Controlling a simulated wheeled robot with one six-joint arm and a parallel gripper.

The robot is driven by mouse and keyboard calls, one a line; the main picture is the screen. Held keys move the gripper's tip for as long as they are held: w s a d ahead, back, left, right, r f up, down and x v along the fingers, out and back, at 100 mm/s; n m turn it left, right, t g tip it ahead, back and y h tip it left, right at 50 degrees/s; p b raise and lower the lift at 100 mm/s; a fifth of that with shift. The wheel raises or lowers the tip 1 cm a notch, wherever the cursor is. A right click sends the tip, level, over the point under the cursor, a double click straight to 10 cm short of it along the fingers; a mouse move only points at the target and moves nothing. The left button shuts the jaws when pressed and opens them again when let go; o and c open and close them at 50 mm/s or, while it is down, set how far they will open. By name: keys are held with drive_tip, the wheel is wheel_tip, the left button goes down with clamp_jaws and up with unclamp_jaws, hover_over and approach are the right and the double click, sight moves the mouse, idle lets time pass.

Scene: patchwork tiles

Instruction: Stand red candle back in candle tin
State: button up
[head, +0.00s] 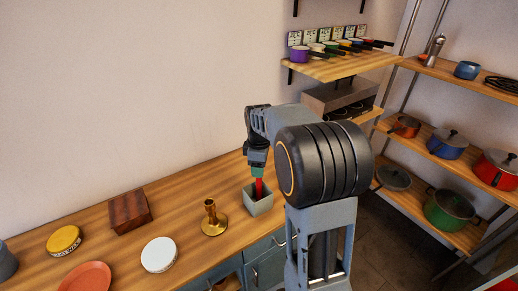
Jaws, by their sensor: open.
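The red candle (259,188) is upright directly below my gripper (258,173), at the opening of the candle tin. The grey-green square candle tin (259,208) stands on the wooden counter near its front right part. The candle's lower end shows against the inside of the tin; whether it rests on the bottom cannot be told. My gripper points down over the tin and is open, with its fingers around or just above the candle's top. The gap between fingers and candle is too small to tell.
A brass candlestick (213,220) stands just left of the tin. Shelves with pots (449,209) stand at right.

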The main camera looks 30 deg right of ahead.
wheel_tip(320, 180, up, 12)
idle(0.4)
idle(0.5)
